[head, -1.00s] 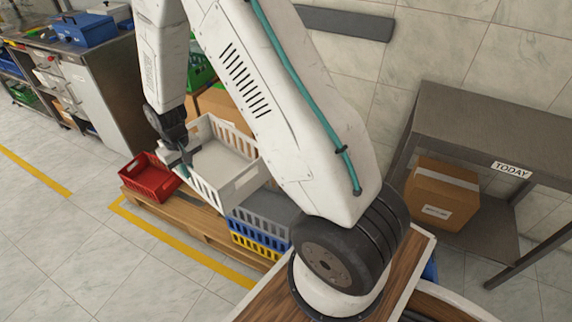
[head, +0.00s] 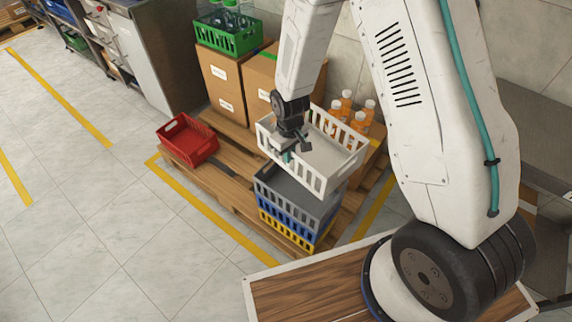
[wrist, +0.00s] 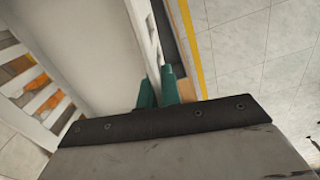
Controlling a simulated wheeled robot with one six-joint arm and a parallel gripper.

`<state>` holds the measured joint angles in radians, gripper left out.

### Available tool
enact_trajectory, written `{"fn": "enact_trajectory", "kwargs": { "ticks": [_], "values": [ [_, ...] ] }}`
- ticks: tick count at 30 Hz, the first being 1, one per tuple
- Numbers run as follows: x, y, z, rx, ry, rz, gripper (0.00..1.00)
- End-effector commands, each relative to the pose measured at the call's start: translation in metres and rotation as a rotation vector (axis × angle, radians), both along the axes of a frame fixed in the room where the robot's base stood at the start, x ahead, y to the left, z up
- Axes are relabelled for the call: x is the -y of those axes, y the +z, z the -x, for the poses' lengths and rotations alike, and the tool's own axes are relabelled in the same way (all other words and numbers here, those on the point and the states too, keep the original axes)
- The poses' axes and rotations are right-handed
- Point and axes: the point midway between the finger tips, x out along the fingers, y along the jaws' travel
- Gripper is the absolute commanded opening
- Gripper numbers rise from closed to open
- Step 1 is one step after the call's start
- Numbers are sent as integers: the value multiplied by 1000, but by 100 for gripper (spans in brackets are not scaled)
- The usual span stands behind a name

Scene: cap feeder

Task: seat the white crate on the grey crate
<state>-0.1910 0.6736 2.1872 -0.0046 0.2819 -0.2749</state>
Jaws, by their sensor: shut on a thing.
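The white crate (head: 342,178) hangs over the stack in the head view, held by its near left wall. My gripper (head: 288,156) is shut on that wall; in the wrist view its teal fingertips (wrist: 158,90) pinch the white crate (wrist: 95,50). The grey crate (head: 292,204) is the top of the stack below. The white crate covers its far right part, while its near left part shows open. The white crate sits a little toward the back right of it. I cannot tell how large the gap between them is.
A blue crate (head: 284,218) and a yellow crate (head: 284,236) stand under the grey one. A red crate (head: 188,142) is at left on the pallet (head: 215,185). Orange-filled bottles (head: 358,118) stand close behind the white crate. Cartons (head: 222,85) carry a green crate (head: 228,40).

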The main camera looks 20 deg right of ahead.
Motion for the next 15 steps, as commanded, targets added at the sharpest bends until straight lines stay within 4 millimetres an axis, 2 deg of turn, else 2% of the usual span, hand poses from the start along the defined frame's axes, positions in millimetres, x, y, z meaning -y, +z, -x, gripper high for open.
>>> {"fn": "enact_trajectory", "kwargs": {
  "ticks": [3, 6, 15],
  "values": [
    [-17, -13, 17, 0, 106, 0, 0],
    [-23, -19, 23, 2, 149, 0, 0],
    [-24, -40, 25, 1, 159, -1, 0]
  ]
}}
